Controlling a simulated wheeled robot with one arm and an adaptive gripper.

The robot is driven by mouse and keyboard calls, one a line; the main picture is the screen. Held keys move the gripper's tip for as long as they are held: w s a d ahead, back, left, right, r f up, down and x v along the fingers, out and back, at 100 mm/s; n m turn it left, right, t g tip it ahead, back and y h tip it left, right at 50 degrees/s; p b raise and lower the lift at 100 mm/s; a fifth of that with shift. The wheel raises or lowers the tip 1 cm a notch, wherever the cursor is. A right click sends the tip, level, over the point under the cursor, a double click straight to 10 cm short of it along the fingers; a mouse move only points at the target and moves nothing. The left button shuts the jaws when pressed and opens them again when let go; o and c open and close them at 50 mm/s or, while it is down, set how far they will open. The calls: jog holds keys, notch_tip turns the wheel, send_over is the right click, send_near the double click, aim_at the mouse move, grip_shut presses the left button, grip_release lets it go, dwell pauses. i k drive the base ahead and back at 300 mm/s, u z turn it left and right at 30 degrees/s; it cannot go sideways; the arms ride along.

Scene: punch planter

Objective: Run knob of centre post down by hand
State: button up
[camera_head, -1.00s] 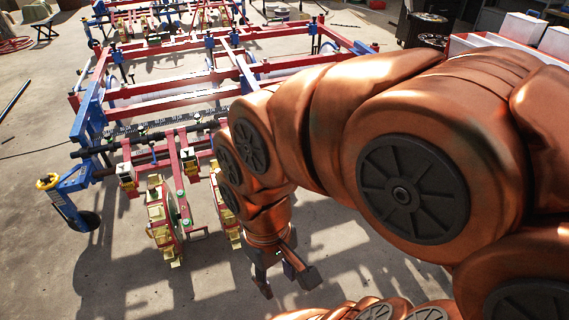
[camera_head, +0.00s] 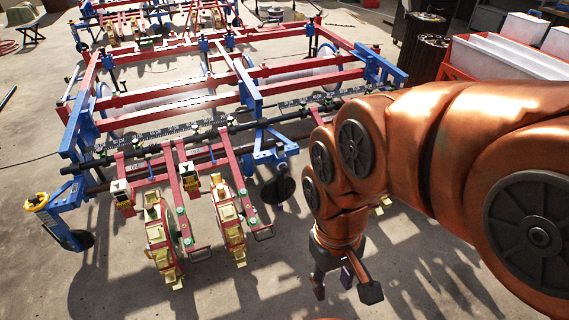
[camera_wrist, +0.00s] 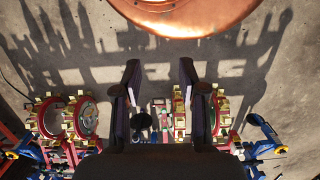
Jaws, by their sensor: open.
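The punch planter's red and blue frame (camera_head: 160,108) fills the left and middle of the head view. A blue centre post (camera_head: 268,150) with a black wheel (camera_head: 278,188) below stands at its front bar. A small pale green knob shape (camera_head: 280,146) shows there; I cannot tell for sure whether it is the post's knob. My gripper (camera_head: 345,284) points down, open and empty, in front and to the right of the post, apart from it. In the wrist view its two dark fingers (camera_wrist: 160,78) are spread, with a black wheel and planter parts beyond them.
Punch wheels with yellow cups (camera_head: 160,240) hang at the planter's front left, left of my gripper. A post with a yellow knob (camera_head: 36,201) stands at the far left corner. White seed boxes (camera_head: 505,56) stand at the right. Concrete floor in front is clear.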

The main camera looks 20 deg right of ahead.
aim_at(283, 170)
jog(key=i, duration=0.15)
jog(key=z, duration=0.55)
jog(key=k, duration=0.5)
jog(key=u, duration=1)
jog(key=i, duration=1.75)
jog(key=z, duration=0.65)
